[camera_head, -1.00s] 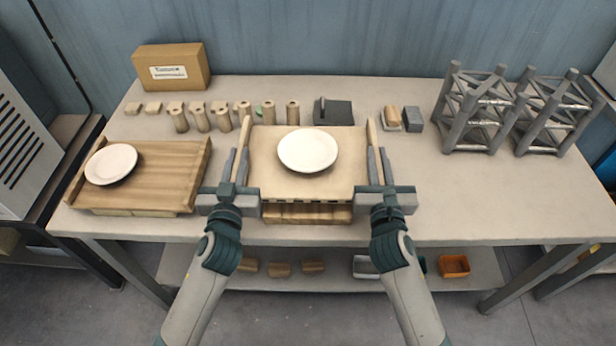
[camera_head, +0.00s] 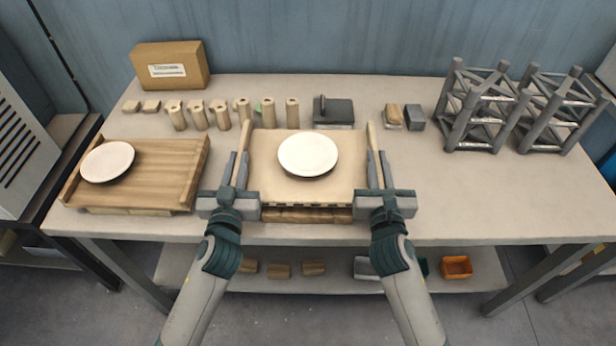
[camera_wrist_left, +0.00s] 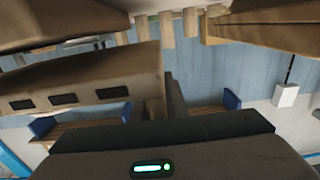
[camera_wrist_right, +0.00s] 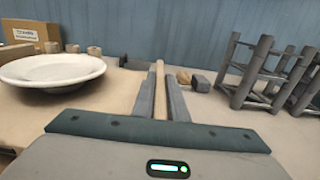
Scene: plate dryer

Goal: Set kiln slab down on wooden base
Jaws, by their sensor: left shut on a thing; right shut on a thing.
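The kiln slab (camera_head: 265,165) is a beige board with dark slots along its front edge and a wooden strip on each side. A white plate (camera_head: 308,155) lies on it. The wooden base (camera_head: 306,215) shows as a thin strip under the slab's front edge; the slab hides the rest. I cannot tell whether slab and base touch. My left gripper (camera_head: 238,171) is shut on the slab's left strip, and my right gripper (camera_head: 377,170) on its right strip. The right wrist view shows that strip (camera_wrist_right: 160,90) between the fingers.
A second wooden base (camera_head: 165,170) with a plate (camera_head: 107,161) stands at the left. Wooden cylinders (camera_head: 220,115), a cardboard box (camera_head: 172,66) and a dark block (camera_head: 334,109) stand behind. Grey frames (camera_head: 480,110) stand at the right. The table's right front is clear.

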